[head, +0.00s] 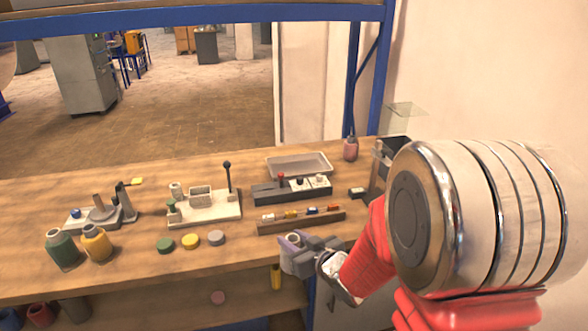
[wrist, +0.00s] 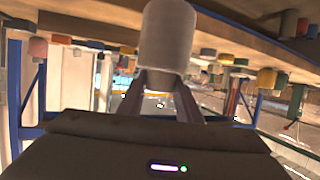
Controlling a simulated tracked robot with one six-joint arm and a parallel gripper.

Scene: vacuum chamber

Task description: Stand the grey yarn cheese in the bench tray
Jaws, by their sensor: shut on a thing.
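The grey yarn cheese (wrist: 168,42) is a pale grey cylinder held between the two fingers of my gripper (wrist: 166,88) in the wrist view. In the head view my gripper (head: 308,254) is over the bench's front edge, with the cheese (head: 290,242) at its left end, partly covered by the fingers. The bench tray (head: 298,164) is a shallow, pale, rectangular tray at the back of the bench, and it looks empty. My gripper is in front of it and apart from it.
A rack with small coloured pieces (head: 300,220) and a dark block with knobs (head: 291,190) lie between gripper and tray. A lever fixture (head: 204,208), several coloured discs (head: 190,241), and green (head: 62,250) and yellow (head: 96,243) bottles stand left. A blue post (head: 371,75) rises behind.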

